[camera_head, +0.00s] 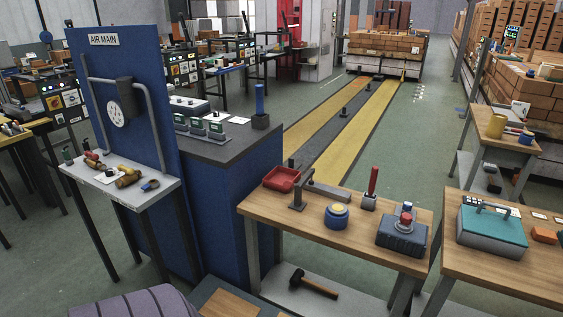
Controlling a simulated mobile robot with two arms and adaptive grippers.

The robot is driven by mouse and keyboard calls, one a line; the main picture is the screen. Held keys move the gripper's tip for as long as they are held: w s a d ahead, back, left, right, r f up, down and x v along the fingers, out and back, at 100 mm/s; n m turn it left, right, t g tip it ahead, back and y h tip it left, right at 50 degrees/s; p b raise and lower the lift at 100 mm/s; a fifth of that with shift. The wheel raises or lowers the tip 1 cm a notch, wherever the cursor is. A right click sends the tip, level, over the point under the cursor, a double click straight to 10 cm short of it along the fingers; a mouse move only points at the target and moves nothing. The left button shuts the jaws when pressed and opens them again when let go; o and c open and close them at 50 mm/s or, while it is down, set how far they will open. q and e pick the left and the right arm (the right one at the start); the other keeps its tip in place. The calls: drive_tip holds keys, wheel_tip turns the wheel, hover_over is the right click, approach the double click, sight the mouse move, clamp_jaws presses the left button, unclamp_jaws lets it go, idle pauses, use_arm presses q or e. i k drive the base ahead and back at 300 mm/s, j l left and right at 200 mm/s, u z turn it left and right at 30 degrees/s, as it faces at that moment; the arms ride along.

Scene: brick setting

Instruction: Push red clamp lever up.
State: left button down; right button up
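A red lever (373,180) stands close to upright, leaning slightly right, on a small dark base (368,203) near the back edge of the wooden-topped table (275,221). It looks like the clamp lever, and its pivot is too small to make out. Neither of my grippers is in view, and nothing is touching the lever.
A hammer (313,284) lies on the lower shelf. A teal toolbox (492,228) sits on the right table. A blue AIR MAIN panel (120,70) stands left.

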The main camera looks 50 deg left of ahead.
sight(287, 185)
drive_tip(key=k+j, duration=0.1)
drive_tip(key=j, duration=0.35)
drive_tip(key=k+j, duration=0.1)
drive_tip(key=j, duration=0.4)
drive_tip(key=k+j, duration=0.1)
drive_tip(key=j, duration=0.35)
drive_tip(key=k+j, duration=0.1)
drive_tip(key=j, duration=0.4)
